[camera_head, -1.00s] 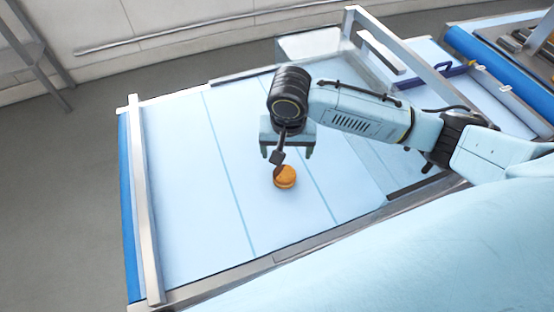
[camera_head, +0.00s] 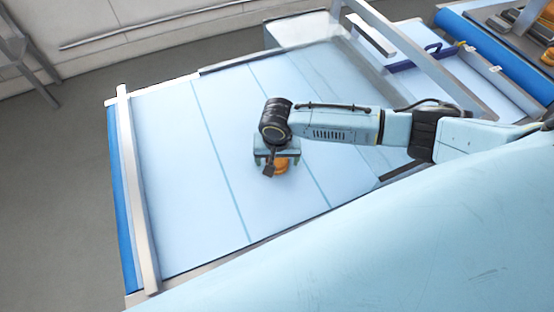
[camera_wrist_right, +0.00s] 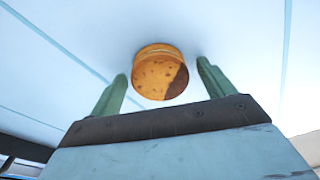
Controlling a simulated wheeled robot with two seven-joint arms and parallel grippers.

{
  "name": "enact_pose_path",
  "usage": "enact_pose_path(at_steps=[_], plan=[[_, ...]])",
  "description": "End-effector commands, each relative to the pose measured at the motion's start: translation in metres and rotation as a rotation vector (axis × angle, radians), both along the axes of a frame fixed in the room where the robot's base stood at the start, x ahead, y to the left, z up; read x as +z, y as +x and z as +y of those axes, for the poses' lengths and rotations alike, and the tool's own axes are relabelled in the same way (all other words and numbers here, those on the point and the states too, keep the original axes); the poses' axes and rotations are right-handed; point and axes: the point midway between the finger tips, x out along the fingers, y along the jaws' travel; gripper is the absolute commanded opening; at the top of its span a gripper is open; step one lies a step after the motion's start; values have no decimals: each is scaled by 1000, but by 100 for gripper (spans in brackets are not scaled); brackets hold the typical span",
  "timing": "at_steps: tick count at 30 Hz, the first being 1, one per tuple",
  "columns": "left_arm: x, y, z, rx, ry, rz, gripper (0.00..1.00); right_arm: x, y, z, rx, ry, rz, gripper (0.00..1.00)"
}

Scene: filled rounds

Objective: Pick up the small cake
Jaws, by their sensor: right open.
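The small cake (camera_head: 281,166), round and golden-orange, sits on the light blue table surface. My right gripper (camera_head: 277,166) is over it, and its body hides part of the cake in the head view. In the right wrist view the cake (camera_wrist_right: 160,72) shows a brown patch on one side. It lies just past and between the two green fingertips of my right gripper (camera_wrist_right: 160,76), which is open with a gap on both sides. My left gripper is not in view.
The light blue table (camera_head: 180,200) is bare around the cake. A metal rail (camera_head: 139,190) runs along its left edge.

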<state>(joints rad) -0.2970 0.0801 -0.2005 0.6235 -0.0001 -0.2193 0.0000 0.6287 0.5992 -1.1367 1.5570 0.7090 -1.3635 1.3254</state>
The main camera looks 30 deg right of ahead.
Motion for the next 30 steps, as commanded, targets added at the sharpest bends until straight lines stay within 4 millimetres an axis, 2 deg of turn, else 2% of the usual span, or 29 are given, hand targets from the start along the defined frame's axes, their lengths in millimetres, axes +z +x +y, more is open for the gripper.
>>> enact_pose_path(at_steps=[5, 14, 23, 26, 30], plan=[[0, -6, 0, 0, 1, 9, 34, 0, 0, 0, 1, 0, 0, 81], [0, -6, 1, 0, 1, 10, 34, 0, 0, 0, 1, 0, 0, 46], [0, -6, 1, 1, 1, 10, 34, 2, 0, 0, 1, 0, -1, 46], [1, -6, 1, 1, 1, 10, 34, 11, 1, 0, 0, 0, -1, 46], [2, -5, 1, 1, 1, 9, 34, 38, 1, 0, 1, 1, -4, 46]])
